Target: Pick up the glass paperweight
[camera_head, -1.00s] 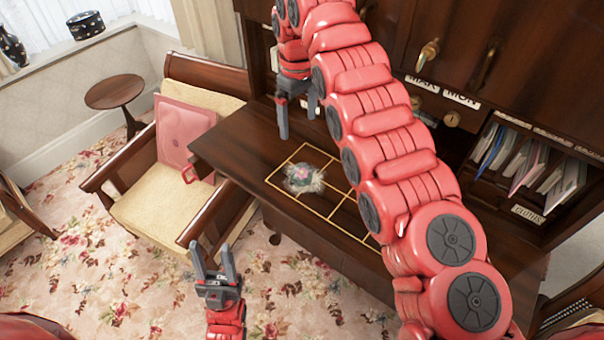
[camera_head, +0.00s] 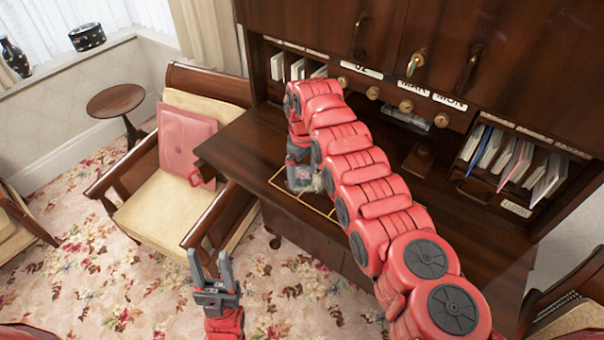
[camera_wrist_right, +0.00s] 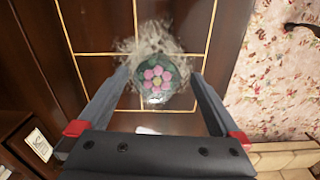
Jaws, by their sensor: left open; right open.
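The glass paperweight (camera_wrist_right: 156,82) is a rounded clear piece with a pink flower inside. It rests on the dark desk top, within the gold-lined grid, and shows partly in the head view (camera_head: 301,178) behind my right gripper. My right gripper (camera_wrist_right: 160,75) is open, pointing down, with one finger on each side of the paperweight. In the head view my right gripper (camera_head: 303,182) covers part of it. I cannot tell whether the fingers touch it. My left gripper (camera_head: 211,262) is open and empty, over the floral carpet in front of the desk.
The desk (camera_head: 250,150) has pigeonholes with papers (camera_head: 515,160) at right and small drawers behind. A chair (camera_head: 165,190) with a pink folder (camera_head: 187,142) stands to the left. A round side table (camera_head: 115,100) is further back. Carpet in front is open.

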